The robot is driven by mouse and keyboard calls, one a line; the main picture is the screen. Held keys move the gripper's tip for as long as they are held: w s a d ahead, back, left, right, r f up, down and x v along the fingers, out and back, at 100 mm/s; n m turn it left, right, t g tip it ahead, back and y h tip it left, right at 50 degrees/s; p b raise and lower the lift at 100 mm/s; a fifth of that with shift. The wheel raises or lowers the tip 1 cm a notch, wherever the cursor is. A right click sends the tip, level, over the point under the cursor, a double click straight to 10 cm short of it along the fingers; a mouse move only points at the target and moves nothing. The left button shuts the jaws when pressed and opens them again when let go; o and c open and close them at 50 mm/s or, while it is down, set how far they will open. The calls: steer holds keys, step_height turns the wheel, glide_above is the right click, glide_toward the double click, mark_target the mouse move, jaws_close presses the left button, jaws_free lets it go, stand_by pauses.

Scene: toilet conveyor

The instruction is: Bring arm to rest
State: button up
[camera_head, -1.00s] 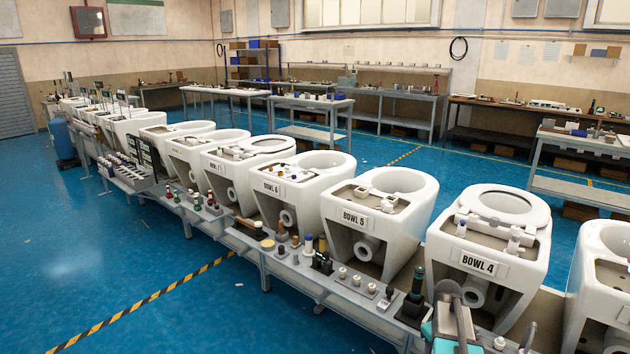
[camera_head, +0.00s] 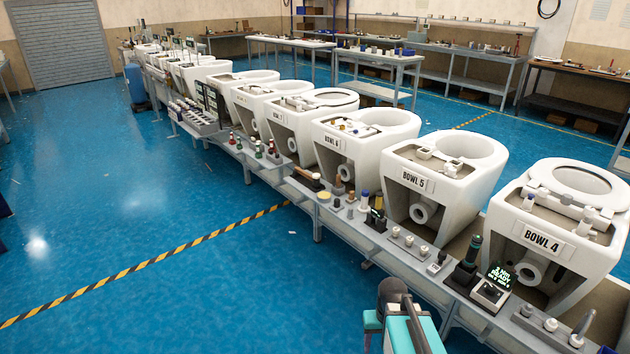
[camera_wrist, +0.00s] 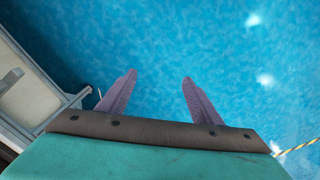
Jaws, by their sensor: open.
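My gripper (camera_wrist: 158,100) shows in the wrist view with its two purple-grey fingers spread apart and nothing between them. It points down over bare blue floor, beside the edge of the conveyor bench. In the head view part of my arm, teal and dark grey, shows at the bottom, in front of the bench; the fingers are not seen there. The nearest bowls on the line are Bowl 4 (camera_head: 540,238) and Bowl 5 (camera_head: 414,182), both white and upright.
A grey ledge (camera_head: 352,231) with small fittings and tools runs along the bowls. A small display unit (camera_head: 491,290) with green text stands on it near my arm. Open blue floor (camera_head: 110,190) lies to the left, crossed by a yellow-black stripe (camera_head: 150,263).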

steer(key=s+a+f+g, duration=0.1)
steer(key=s+f+g, duration=0.1)
steer(key=s+f, duration=0.7)
steer(key=s+a+f+g, duration=0.2)
steer(key=s+f, duration=0.8)
steer(key=s, duration=0.7)
steer(key=shift+s+g, duration=0.25)
steer(key=shift+g, duration=0.45)
steer(key=shift+c, duration=0.3)
